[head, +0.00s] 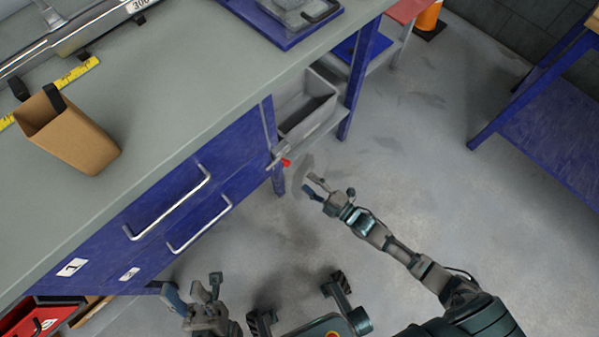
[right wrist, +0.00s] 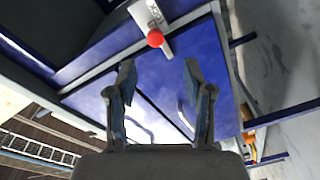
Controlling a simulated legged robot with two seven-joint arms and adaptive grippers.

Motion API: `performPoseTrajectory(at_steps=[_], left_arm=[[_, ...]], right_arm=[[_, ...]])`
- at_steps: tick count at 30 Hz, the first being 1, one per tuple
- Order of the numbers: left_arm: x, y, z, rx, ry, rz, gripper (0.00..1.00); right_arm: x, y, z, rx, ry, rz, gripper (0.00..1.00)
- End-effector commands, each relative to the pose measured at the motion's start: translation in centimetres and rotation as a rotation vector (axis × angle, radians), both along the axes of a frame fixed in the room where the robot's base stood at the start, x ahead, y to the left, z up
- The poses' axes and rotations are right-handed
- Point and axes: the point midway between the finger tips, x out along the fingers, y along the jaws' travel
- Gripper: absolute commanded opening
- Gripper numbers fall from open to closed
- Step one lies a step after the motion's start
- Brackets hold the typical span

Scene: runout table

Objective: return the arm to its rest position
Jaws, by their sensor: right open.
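My right arm (head: 400,255) comes in from the lower right of the head view and is stretched out over the floor. Its gripper (head: 316,188) is open and empty, close to the bench end, below and right of a red knob (head: 286,163). In the right wrist view the two fingers (right wrist: 160,82) stand well apart with nothing between them. The red knob (right wrist: 155,38) shows beyond the fingertips, on a grey metal piece, apart from them. My left gripper (head: 194,290) is at the bottom of the head view, beside the drawers, with its fingers apart and nothing between them.
The workbench (head: 200,60) with blue drawers (head: 190,195) fills the left. A cardboard bin (head: 70,135) stands on its top. A grey open tray (head: 305,105) sits below the bench top. A blue table (head: 550,130) is at the right. The floor (head: 420,150) between is clear.

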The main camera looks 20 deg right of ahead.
Motion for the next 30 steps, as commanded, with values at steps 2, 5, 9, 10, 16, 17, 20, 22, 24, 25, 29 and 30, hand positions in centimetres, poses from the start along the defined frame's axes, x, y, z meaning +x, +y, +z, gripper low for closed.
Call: performPoseTrajectory(at_steps=[2,5,9,10,16,17,20,22,24,25,29,30], left_arm=[[0.0,0.0,0.0,0.0,0.0,0.0,0.4],[0.0,0.0,0.0,-0.001,0.0,0.0,0.4],[0.0,0.0,0.0,-0.001,0.001,0.0,0.4],[0.0,0.0,0.0,-0.001,0.001,0.0,0.4],[0.3,0.0,-0.1,0.0,0.003,0.0,0.4],[0.3,0.0,-0.1,0.0,0.003,0.0,0.4],[0.3,0.0,-0.1,-0.001,0.004,0.0,0.4],[0.2,0.0,-0.1,-0.001,0.003,0.001,0.4],[0.0,0.0,0.0,-0.001,0.0,0.0,0.4],[0.0,0.0,0.0,-0.001,0.0,0.0,0.4],[0.0,0.0,0.0,-0.001,0.0,0.0,0.4],[0.0,0.0,0.0,-0.001,0.0,0.0,0.4]], right_arm=[[-0.7,-0.3,0.0,-0.002,0.001,0.001,0.51],[-1.1,-0.5,0.0,-0.002,0.0,0.002,0.51],[-1.1,-0.5,0.0,-0.002,0.0,0.001,0.51],[-1.1,-0.5,0.0,-0.002,0.0,0.001,0.51],[-1.1,-0.5,0.0,-0.001,0.0,0.001,0.51],[-1.1,-0.5,0.0,-0.001,0.0,0.001,0.51],[-1.1,-0.5,0.0,-0.001,0.0,0.001,0.51],[-1.1,-0.4,0.1,0.003,-0.002,0.002,0.51],[-1.4,0.2,0.8,0.035,-0.011,0.006,0.51],[-1.6,0.8,1.4,0.066,-0.019,0.011,0.51],[-3.8,4.2,6.9,0.305,-0.087,0.052,0.51],[-4.9,5.4,9.6,0.411,-0.12,0.073,0.51]])
